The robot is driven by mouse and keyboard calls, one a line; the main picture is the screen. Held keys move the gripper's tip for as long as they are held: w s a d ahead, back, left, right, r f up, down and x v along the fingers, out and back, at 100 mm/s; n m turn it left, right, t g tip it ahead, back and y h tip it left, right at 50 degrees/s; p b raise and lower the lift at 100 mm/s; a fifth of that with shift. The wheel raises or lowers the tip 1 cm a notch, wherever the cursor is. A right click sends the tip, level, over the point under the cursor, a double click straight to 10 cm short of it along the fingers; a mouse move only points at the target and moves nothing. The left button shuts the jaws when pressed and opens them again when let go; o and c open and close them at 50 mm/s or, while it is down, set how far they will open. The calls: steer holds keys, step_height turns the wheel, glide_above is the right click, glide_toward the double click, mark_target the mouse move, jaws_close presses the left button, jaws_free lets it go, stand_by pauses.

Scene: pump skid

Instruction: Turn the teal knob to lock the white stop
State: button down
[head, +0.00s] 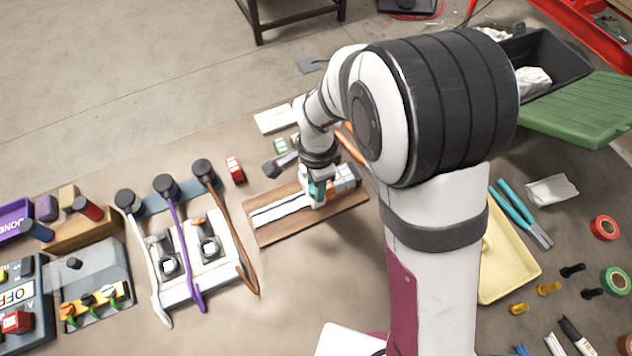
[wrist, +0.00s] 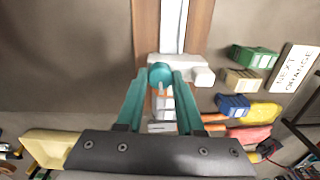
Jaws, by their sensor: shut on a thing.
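In the wrist view the teal knob (wrist: 160,74) sits on the white stop (wrist: 198,72), which lies across a white rail (wrist: 173,25) on a wooden board (wrist: 146,22). My gripper (wrist: 161,82) has its two teal fingers on either side of the knob and is shut on it. In the head view my gripper (head: 317,188) comes down on the stop from above, and the knob is hidden by the fingers. The board (head: 262,236) also shows there, with the rail (head: 280,209) running left from the stop.
Left of the board stand levers with black knobs (head: 165,183) and a red block (head: 235,170). Small green (wrist: 250,57) and blue (wrist: 232,104) blocks lie beside the board. A yellow tray (head: 515,270) and teal pliers (head: 520,212) lie right of my arm. Bare bench shows in front of the board.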

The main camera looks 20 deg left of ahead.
steer(key=shift+m, duration=0.7)
steer(key=c, duration=0.5)
jaws_free()
steer(key=r, duration=1.5)
steer(key=shift+s+d+r, duration=0.15)
steer(key=shift+s+r, duration=0.05)
steer(key=shift+r, duration=0.2)
